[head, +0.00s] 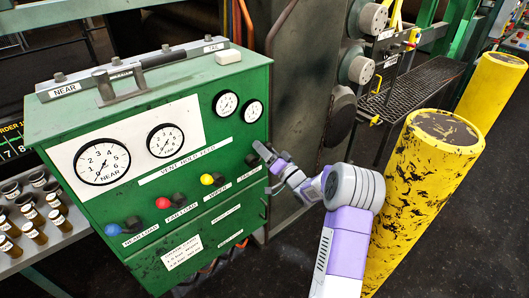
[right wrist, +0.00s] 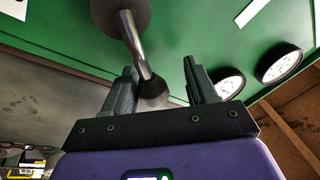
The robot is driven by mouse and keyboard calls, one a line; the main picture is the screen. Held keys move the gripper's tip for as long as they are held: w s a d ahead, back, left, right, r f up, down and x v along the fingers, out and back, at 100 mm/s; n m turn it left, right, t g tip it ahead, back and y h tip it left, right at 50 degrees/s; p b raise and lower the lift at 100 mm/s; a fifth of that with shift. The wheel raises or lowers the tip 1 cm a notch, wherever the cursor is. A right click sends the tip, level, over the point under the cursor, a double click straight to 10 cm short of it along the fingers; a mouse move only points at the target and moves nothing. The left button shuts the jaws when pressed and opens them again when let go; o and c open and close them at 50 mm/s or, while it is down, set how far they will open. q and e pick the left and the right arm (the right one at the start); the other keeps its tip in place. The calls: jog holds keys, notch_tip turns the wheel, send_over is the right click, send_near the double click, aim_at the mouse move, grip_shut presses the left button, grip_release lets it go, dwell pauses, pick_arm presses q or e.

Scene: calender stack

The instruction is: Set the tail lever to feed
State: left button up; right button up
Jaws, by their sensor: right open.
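The green control cabinet (head: 215,165) carries a row of levers with blue, red and yellow knobs. A dark lever (head: 251,160) sits at the right end of this row, partly hidden by my right gripper (head: 268,157). In the right wrist view a bare metal lever (right wrist: 134,45) comes out of a dark round hub and ends in a dark ball (right wrist: 153,94). My right gripper (right wrist: 162,88) is open, with the lever's ball end between its fingers, nearer the left finger. I cannot see it clamped. My left gripper is not in view.
A scuffed yellow post (head: 425,180) stands close to the right of my right arm, with another yellow post (head: 495,90) behind. A rack of small bottles (head: 35,220) is at the left. Dark floor shows at the bottom right.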

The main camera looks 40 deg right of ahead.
notch_tip(320, 180, up, 8)
jog(key=shift+r+p, duration=0.1)
jog(key=shift+p, duration=0.8)
